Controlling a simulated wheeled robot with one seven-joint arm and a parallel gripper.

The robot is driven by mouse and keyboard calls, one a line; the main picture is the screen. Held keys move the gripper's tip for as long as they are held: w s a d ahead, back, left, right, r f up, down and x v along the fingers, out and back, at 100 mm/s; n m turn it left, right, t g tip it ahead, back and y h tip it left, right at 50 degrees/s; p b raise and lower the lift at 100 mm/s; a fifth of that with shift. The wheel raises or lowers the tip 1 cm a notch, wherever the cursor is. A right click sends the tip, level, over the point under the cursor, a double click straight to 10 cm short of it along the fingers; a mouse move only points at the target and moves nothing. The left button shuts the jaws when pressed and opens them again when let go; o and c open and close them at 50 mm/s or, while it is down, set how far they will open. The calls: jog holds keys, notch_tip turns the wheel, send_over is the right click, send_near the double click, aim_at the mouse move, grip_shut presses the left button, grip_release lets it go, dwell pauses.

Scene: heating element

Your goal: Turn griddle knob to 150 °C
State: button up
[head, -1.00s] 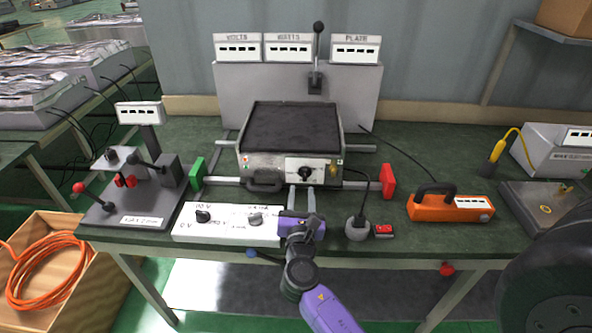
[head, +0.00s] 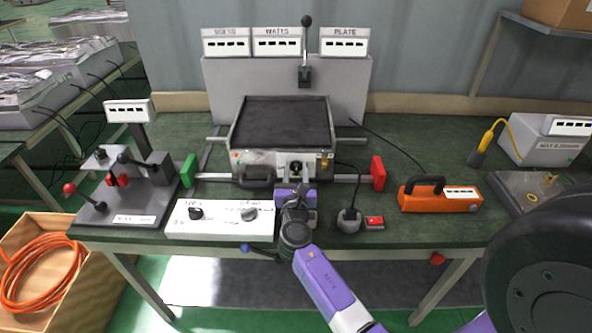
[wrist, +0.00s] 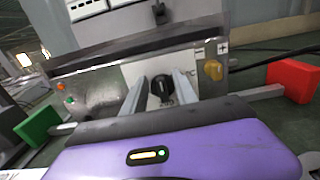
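The griddle (head: 284,123) stands in the middle of the bench, with a dark flat plate and a metal front. Its black knob (wrist: 161,88) sits on a white panel on the front face. In the head view the knob (head: 295,168) shows just above my gripper (head: 295,188). In the wrist view my gripper (wrist: 158,90) has its two fingers apart, one on each side of the knob. I cannot tell whether they touch it. The dial markings are mostly hidden by the fingers or too small to read.
A white control box (head: 221,219) with two knobs lies in front. Green (head: 188,170) and red (head: 377,173) blocks flank the griddle. An orange case (head: 440,200) and a grey plug (head: 348,221) are at the right.

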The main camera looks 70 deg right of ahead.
grip_shut()
jog(key=shift+f, duration=0.1)
jog(key=m+b, duration=0.1)
jog(key=m, duration=0.1)
jog(key=m+b, duration=0.1)
jog(key=m, duration=0.1)
jog(key=shift+s+d+f, duration=0.1)
jog(key=shift+s+f, duration=0.05)
jog(key=shift+s, duration=0.15)
jog(key=m+b, duration=0.2)
jog(key=m, duration=0.1)
jog(key=m+b, duration=0.1)
jog(key=shift+s+d+f+m, duration=0.15)
jog(key=shift+s+f+m, duration=0.1)
jog(key=shift+s+m, duration=0.05)
jog(key=shift+s+d+f+m+b, duration=0.1)
jog(key=shift+f+m+b, duration=0.1)
jog(key=shift+m+b, duration=1.1)
jog(key=shift+s+a+f+m+b, duration=0.1)
jog(key=shift+f+m+b, duration=0.05)
jog(key=shift+m+b, duration=1.15)
jog(key=shift+s+d+f+m+b, duration=0.1)
jog(key=shift+f+m+b, duration=0.1)
jog(key=shift+m+b, duration=1.1)
jog(key=shift+m+p, duration=0.35)
jog(key=shift+m, duration=0.25)
